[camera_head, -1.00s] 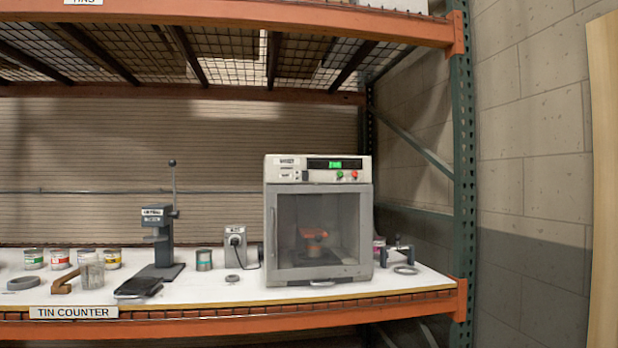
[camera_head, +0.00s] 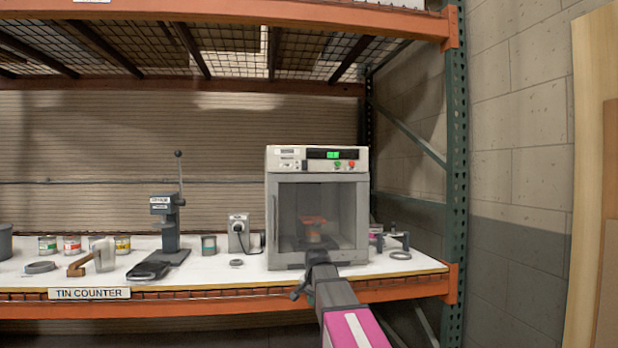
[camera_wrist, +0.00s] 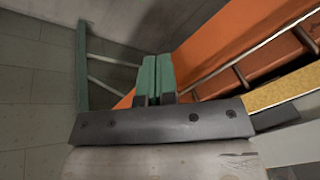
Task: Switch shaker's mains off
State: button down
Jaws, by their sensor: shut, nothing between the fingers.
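The shaker (camera_head: 358,215) is a grey cabinet with a clear door on the counter. Its top panel has a lit green display (camera_head: 332,155), a green button, a red button (camera_head: 351,164) and small controls at the left (camera_head: 290,164). Left of it stands a grey socket box (camera_head: 238,225) with a dark plug and cord; I cannot read its switch position. My gripper (camera_head: 317,256) is shut and empty, in front of the shaker's lower door, below the panel and right of the socket box. It also shows in the wrist view (camera_wrist: 155,99), where neither shaker nor socket box is visible.
A lever press (camera_head: 168,225), a black tray-like item (camera_head: 150,270) and several tins stand left along the counter (camera_head: 205,276). A small clamp-like tool and ring (camera_head: 400,255) lie right of the shaker. A green rack upright (camera_head: 456,170) bounds the right side.

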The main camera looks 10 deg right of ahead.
aim_at(308, 165)
jog(key=w+r+m+t, duration=0.1)
jog(key=w+r+m, duration=0.2)
jog(key=r, duration=1.1)
jog(key=w+r+m+t, duration=0.2)
jog(key=r, duration=1.3)
jog(key=s+r+m+t, duration=0.2)
jog(key=r+m, duration=0.3)
jog(key=r, duration=2)
jog(key=shift+s+d+r, duration=0.25)
jog(key=shift+s+r, duration=0.15)
jog(key=shift+s, duration=0.3)
jog(key=shift+w+f, duration=0.1)
jog(key=x, duration=0.4)
jog(key=w+r+x, duration=0.1)
jog(key=x, duration=0.7)
jog(key=shift+w, duration=0.7)
jog(key=shift+f, duration=0.1)
